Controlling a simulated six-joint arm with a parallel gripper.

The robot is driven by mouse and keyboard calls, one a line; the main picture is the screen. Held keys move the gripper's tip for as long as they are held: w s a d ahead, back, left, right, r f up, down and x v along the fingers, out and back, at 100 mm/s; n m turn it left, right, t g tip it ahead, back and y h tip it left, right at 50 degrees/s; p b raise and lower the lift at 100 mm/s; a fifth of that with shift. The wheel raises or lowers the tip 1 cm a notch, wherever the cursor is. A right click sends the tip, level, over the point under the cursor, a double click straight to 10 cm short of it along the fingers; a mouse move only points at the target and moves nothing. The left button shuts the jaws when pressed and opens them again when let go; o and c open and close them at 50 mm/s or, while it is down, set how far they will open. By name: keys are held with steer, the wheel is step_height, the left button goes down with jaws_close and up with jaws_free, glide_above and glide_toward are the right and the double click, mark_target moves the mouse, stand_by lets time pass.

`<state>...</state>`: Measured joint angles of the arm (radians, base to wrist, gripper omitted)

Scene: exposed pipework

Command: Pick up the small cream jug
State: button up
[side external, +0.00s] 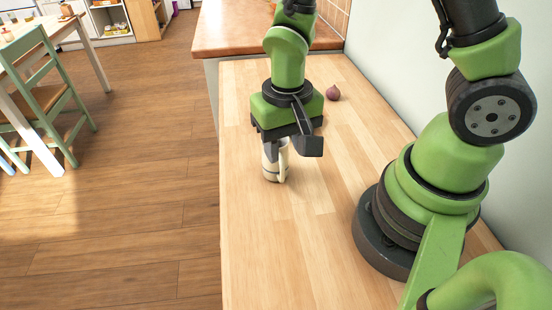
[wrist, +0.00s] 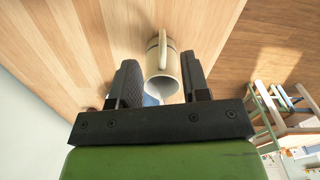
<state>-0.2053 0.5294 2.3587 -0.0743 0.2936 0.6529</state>
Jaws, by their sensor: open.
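The small cream jug (side external: 270,168) stands upright on the wooden counter (side external: 330,234), its handle towards the right in the side external view. In the wrist view the jug (wrist: 155,66) shows its open rim, with the handle on the far side. My gripper (side external: 291,147) points down at the top of the jug, and its body hides part of the rim. In the wrist view my gripper (wrist: 162,80) is open, with one finger on each side of the jug.
A dark round fig or onion (side external: 333,93) lies on the counter further back, near the wall (side external: 395,60). The counter's left edge drops to the floor close to the jug. A chair (side external: 40,95) and table stand far left. The counter in front is clear.

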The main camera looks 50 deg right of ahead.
mark_target(283, 163)
steer(key=shift+w+f, duration=0.2)
steer(key=shift+f, duration=3.35)
steer(key=shift+c, duration=0.3)
jaws_close()
